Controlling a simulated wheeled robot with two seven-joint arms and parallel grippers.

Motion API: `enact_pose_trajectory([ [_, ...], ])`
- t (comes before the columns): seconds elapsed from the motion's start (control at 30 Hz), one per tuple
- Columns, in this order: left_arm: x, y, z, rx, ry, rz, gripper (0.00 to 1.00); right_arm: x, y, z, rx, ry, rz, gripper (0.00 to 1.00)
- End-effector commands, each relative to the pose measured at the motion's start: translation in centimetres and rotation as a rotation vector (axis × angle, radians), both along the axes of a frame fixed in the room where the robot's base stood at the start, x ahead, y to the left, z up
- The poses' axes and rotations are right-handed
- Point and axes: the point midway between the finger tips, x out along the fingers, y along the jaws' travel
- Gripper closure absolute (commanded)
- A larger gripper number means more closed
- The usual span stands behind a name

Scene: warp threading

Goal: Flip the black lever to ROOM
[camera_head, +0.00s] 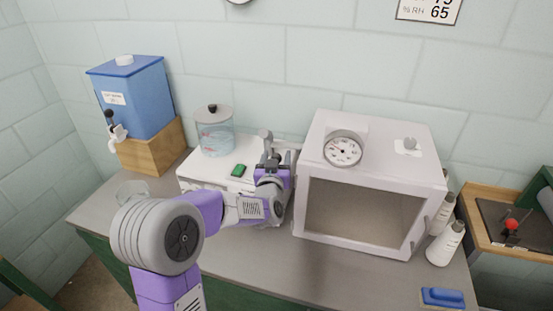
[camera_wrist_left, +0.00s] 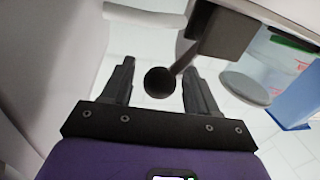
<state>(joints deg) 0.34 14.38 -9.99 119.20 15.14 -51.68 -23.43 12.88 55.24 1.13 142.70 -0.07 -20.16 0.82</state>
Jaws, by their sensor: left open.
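The black lever's ball knob (camera_wrist_left: 160,82) shows in the left wrist view, on a thin rod that runs up and right to a dark box-shaped housing (camera_wrist_left: 221,38). My left gripper (camera_wrist_left: 162,70) is open, with one finger on each side of the knob as seen there and a gap on both sides. In the head view my left gripper (camera_head: 275,158) is over the white unit (camera_head: 205,170), just left of the white chamber, and hides the lever. No ROOM marking can be read. My right gripper is not in view.
The white chamber (camera_head: 317,215) with a round dial (camera_head: 343,150) stands close right of my left gripper. A lidded clear jar (camera_head: 214,133) and a green item (camera_head: 238,170) are to its left. A blue tank (camera_head: 135,98) sits on a wooden block (camera_head: 155,148). White cones (camera_head: 446,243) stand at the right.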

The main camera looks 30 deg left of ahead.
Motion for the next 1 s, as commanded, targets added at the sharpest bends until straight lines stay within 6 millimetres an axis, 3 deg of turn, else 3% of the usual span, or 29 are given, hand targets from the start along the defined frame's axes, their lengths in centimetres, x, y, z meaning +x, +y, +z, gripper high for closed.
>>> enact_pose_trajectory([
  [0.23,0.07,0.03,-0.02,0.0,0.001,0.0,0.41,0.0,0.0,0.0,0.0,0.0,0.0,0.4],
  [0.63,0.04,0.0,-0.01,0.0,0.0,0.0,1.0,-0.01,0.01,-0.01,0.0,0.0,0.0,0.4],
  [1.0,0.52,-0.75,0.04,-0.025,-0.006,-0.015,1.0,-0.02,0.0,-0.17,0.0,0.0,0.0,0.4],
])
